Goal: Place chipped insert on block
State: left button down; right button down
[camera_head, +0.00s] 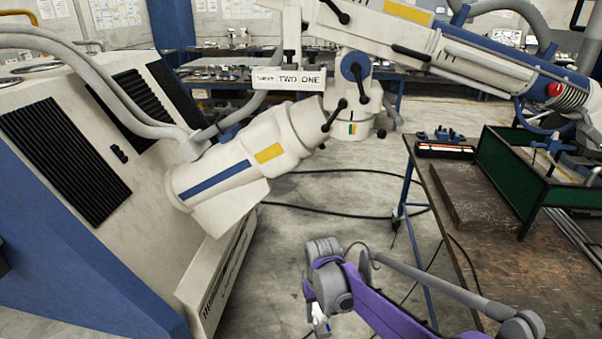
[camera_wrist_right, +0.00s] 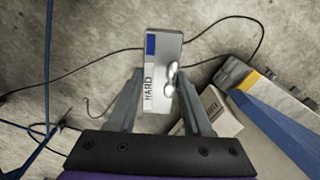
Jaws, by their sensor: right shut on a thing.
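My right gripper (camera_head: 319,318) shows low in the middle of the head view, at the end of my purple and grey arm, pointing down. In the right wrist view its fingers (camera_wrist_right: 159,92) are shut on a light grey block (camera_wrist_right: 168,52) marked HARD, with a blue patch at one end. Two shiny rounded bits (camera_wrist_right: 171,76) lie against its face, near the right finger. I cannot tell whether the held piece is the chipped insert or the block. In the head view it is only a small pale shape. My left gripper is out of view.
A brown workbench (camera_head: 465,195) with a green-walled frame (camera_head: 503,165) stands at right. A big white and blue machine (camera_head: 90,140) fills the left. A jointed white arm labelled TWO-ONE (camera_head: 290,79) hangs ahead. Cables (camera_head: 340,213) cross the open grey floor.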

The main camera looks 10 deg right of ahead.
aim_at(485, 208)
jog(key=i+l+z, duration=0.1)
jog(key=i+z, duration=1.1)
jog(key=i, duration=0.2)
jog(key=i+z, duration=0.25)
jog(key=i, duration=0.3)
